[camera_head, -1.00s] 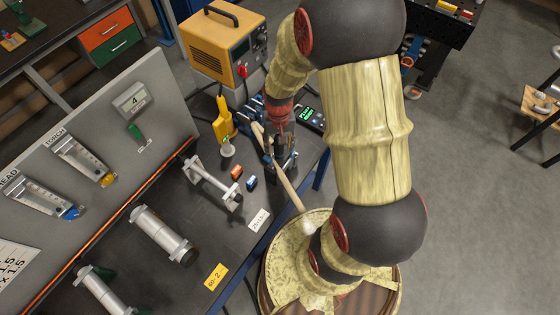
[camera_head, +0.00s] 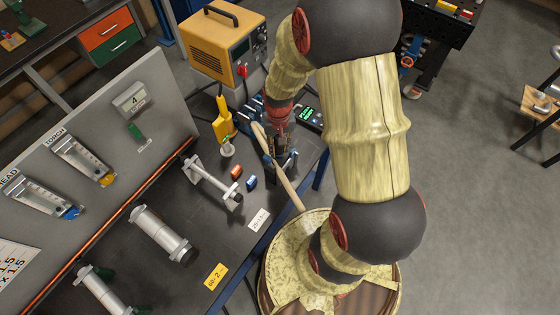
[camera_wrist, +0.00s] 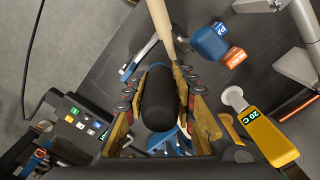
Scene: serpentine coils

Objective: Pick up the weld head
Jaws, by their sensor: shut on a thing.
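My gripper (camera_head: 284,146) is low over the right edge of the dark bench, beside a pale wooden rod. In the wrist view my gripper (camera_wrist: 160,88) has its fingers on both sides of a black rounded part (camera_wrist: 160,102), which looks like the handle of the weld head. The fingers are closed on it. Blue and silvery parts show below it, partly covered by the fingers. In the head view the held thing is mostly hidden by the gripper and arm.
The wooden rod (camera_head: 282,178) reaches past the bench edge. Blue (camera_head: 251,182) and orange (camera_head: 237,172) blocks, a yellow gauge (camera_head: 222,122), a metal pipe piece (camera_head: 211,183) and a dark keypad box (camera_wrist: 75,121) are close by. A yellow machine (camera_head: 214,45) stands behind.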

